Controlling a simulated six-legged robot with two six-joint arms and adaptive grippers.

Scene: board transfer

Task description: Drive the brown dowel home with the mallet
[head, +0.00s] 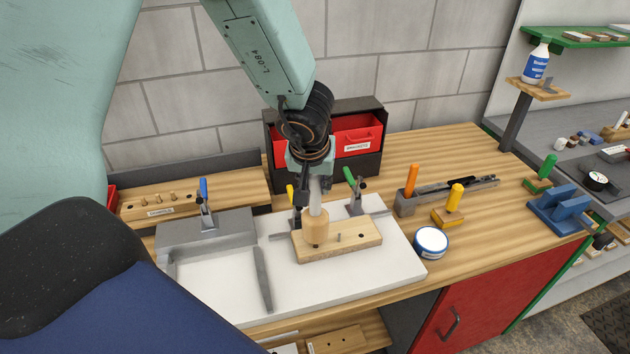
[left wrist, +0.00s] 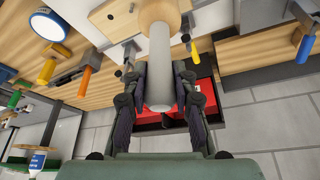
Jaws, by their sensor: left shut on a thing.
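My left gripper (head: 314,190) is shut on the grey handle of the mallet (head: 316,230). The mallet's pale wooden head points down at the left part of a light wooden board (head: 358,246). I cannot tell whether the head touches the board. In the left wrist view the handle runs between the fingers (left wrist: 160,85) to the mallet's head (left wrist: 160,14) at the top. A small greyish peg (head: 339,238) stands in the board right of the head, with a dark hole further right. I cannot make out a brown dowel; the mallet head hides part of the board. My right gripper is out of view.
The board lies on a white slab (head: 215,293) with clamps at its back. A grey bar (head: 263,280) lies left of the board. A round blue-and-white tin (head: 431,243) stands to the right. A black cabinet with red drawers (head: 358,140) stands behind.

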